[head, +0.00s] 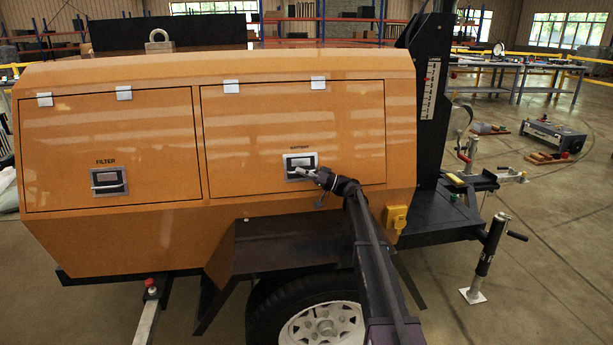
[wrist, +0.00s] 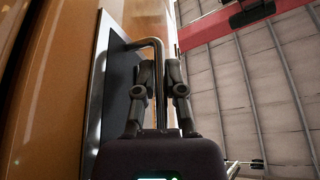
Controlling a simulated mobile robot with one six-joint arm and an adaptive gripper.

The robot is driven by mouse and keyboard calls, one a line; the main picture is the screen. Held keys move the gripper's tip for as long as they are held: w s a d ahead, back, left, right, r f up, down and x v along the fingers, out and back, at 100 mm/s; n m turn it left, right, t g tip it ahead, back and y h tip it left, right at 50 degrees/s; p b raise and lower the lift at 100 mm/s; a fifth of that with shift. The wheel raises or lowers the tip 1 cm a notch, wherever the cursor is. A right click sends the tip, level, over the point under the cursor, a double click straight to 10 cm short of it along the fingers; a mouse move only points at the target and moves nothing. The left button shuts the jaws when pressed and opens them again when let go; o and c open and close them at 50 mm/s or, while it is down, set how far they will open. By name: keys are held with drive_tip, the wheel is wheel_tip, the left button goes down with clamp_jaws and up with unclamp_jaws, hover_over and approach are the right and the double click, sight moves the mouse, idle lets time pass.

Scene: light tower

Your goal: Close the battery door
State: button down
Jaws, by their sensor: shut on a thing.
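The battery door (head: 245,125) is the right orange panel on the tower's side, marked BATTERY. It hangs down and looks flush with the body, though a small gap would be hard to tell. Its silver latch plate (head: 291,164) sits near the lower middle. My gripper (head: 316,175) is at the right side of that latch. In the wrist view, the metal handle (wrist: 153,42) is a bent bar standing out from the latch plate. My gripper (wrist: 159,68) has its fingers shut around this bar. The fingers hide part of the handle.
The closed filter door (head: 105,140) is to the left with its own latch (head: 109,181). A black fender (head: 290,235) and a wheel (head: 320,322) stick out below. A yellow outlet box (head: 396,217) and the black mast (head: 432,90) are to the right.

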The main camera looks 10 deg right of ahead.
drive_tip(key=shift+w+a+f, duration=0.2)
drive_tip(key=shift+w+f, duration=0.05)
drive_tip(key=shift+d, duration=0.15)
drive_tip(key=c, duration=0.7)
unclamp_jaws()
drive_tip(key=shift+w+d+f, duration=0.15)
drive_tip(key=shift+w, duration=0.1)
drive_tip(key=shift+s, duration=0.1)
